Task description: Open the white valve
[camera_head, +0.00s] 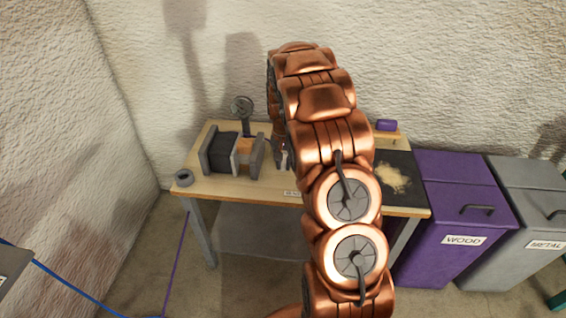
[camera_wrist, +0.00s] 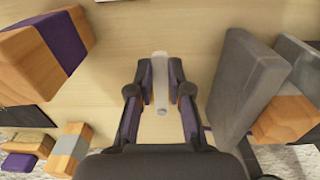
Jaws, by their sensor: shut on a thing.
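The white valve (camera_wrist: 160,90) shows in the wrist view as a narrow white bar or lever with a small round grey spot near its lower end. My gripper (camera_wrist: 160,75) has its two dark fingers on either side of this bar, shut on it. Its full shape and what it is mounted on are hidden. In the head view my gripper (camera_head: 282,157) is low over the middle of the workbench (camera_head: 235,188), partly hidden behind my copper arm. A small white part shows there beside the fingers.
Left of my gripper stands a grey-ended device with a black block (camera_head: 222,153). A dark mat with sawdust (camera_head: 388,178) is right. Purple (camera_head: 455,205) and grey (camera_head: 520,200) bins stand beyond.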

